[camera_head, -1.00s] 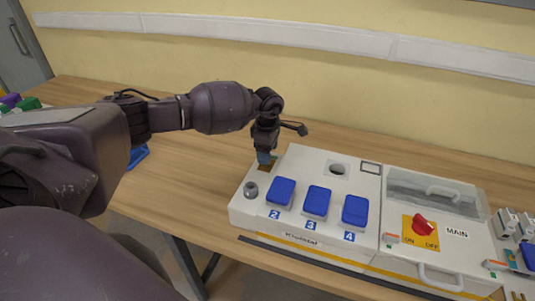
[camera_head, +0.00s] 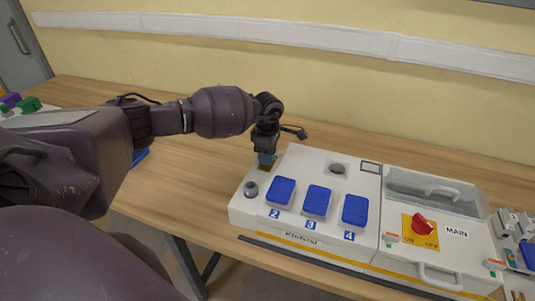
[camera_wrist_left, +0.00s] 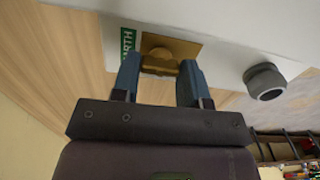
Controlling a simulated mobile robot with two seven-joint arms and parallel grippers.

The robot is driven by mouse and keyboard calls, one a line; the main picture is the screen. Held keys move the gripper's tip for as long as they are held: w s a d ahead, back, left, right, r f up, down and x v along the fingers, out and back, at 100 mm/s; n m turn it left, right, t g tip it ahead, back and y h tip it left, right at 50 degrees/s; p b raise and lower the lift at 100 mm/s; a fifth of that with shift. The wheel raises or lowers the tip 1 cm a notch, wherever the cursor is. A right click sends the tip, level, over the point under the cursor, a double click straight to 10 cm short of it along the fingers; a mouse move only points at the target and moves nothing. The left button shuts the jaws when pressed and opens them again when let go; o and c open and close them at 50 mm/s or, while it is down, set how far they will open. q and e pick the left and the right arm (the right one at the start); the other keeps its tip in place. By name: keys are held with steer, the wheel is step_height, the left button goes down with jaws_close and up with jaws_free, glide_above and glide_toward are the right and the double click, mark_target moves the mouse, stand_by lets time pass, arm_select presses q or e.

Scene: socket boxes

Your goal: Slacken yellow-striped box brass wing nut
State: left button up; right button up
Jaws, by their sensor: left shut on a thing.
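The yellow-striped box (camera_head: 300,237) is a white socket box on the wooden table, with a yellow line along its front and blue covers marked 2, 3 and 4. The brass wing nut (camera_wrist_left: 160,62) shows in the left wrist view on a brass plate (camera_wrist_left: 178,46) beside a green EARTH label (camera_wrist_left: 127,40). My left gripper (camera_head: 266,161) points down at the box's back left corner. In the left wrist view its two blue fingers (camera_wrist_left: 161,80) stand on either side of the wing nut, shut on it. The fingers hide part of the nut in the head view. My right gripper is not in view.
A grey round knob (camera_head: 251,189) stands on the box near the gripper. A red switch (camera_head: 421,226) on a yellow plate and a clear lidded compartment (camera_head: 436,192) are to the right. More blocks (camera_head: 515,224) sit at the right edge. The table behind is clear.

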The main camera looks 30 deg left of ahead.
arm_select(q)
steer(key=n, duration=0.5)
steer(key=shift+n, duration=0.9)
steer(key=n+p, duration=0.1)
steer(key=n, duration=0.4)
steer(key=shift+r+p, duration=0.1)
steer(key=shift+p, duration=0.3)
steer(key=n+p, duration=0.1)
steer(key=n, duration=0.4)
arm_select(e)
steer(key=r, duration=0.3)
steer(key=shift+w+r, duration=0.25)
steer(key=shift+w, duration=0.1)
arm_select(q)
steer(key=shift+n, duration=0.5)
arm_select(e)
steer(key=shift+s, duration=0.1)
